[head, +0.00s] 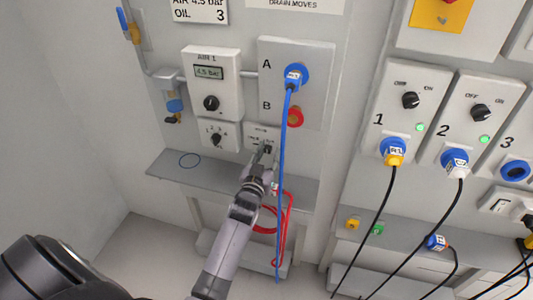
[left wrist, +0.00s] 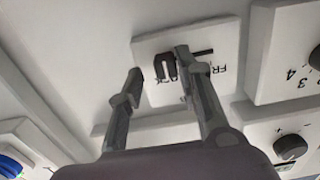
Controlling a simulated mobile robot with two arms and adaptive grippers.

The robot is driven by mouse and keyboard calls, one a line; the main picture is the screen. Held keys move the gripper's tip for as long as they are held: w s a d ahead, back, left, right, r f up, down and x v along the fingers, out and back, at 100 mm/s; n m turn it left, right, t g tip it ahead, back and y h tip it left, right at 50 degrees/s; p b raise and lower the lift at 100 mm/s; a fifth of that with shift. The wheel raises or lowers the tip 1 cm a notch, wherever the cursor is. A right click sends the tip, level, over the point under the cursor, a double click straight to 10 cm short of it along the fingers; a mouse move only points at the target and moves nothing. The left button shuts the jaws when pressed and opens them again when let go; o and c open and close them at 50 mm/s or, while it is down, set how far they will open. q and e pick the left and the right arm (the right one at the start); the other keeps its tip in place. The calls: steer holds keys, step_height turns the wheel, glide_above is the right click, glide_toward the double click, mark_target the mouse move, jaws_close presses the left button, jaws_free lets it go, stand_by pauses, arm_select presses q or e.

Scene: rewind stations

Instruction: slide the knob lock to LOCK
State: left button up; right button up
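The knob lock is a small white plate (head: 262,132) below socket B, with a dark slider (left wrist: 165,67) that also shows in the head view (head: 267,149). In the left wrist view the plate is upside down; the slider sits at the left part of its slot, by a label partly hidden by a finger, and "FR" shows to the right. My left gripper (head: 263,157), also in the left wrist view (left wrist: 159,62), is open around the slider. Its right finger is close beside the slider, contact unclear; its left finger is apart. My right gripper is not in view.
A selector plate (head: 230,140) is left of the lock, under the AIR 1 box (head: 228,70). A blue hose (head: 283,170) hangs from socket A, just right of my gripper. A grey shelf (head: 215,175) runs below. A red hose (head: 288,215) hangs lower.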

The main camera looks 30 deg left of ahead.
arm_select(q)
steer(key=shift+o, duration=0.3)
steer(key=shift+a, duration=0.1)
steer(key=v, duration=1.2)
steer(key=s+d+f+m+g+h, duration=0.1)
steer(key=d+f+g, duration=0.15)
steer(key=f, duration=0.65)
steer(key=s+d+f+m+g+h, duration=0.1)
steer(key=d+f+g+h, duration=0.15)
steer(key=f, duration=0.65)
steer(key=s+d+f+m+g, duration=0.1)
steer(key=s+d+f+g, duration=0.1)
steer(key=s+f, duration=0.45)
steer(key=s+d+f+g, duration=0.1)
steer(key=s+d+f, duration=0.2)
steer(key=f, duration=0.7)
steer(key=s+a+f+g, duration=0.1)
steer(key=s+f+g, duration=0.2)
steer(key=s, duration=0.7)
steer(key=s+a+f+m+g, duration=0.1)
steer(key=s+f+g, duration=0.1)
steer(key=s+f, duration=0.6)
steer(key=s+a+f+m+g, duration=0.1)
steer(key=s+f, duration=0.4)
steer(key=s, duration=0.7)
steer(key=a+g, duration=0.1)
steer(key=g, duration=0.1)
steer(key=shift+s+f+g+p, duration=0.25)
steer(key=shift+s+g+p, duration=0.05)
steer(key=shift+s+p, duration=0.05)
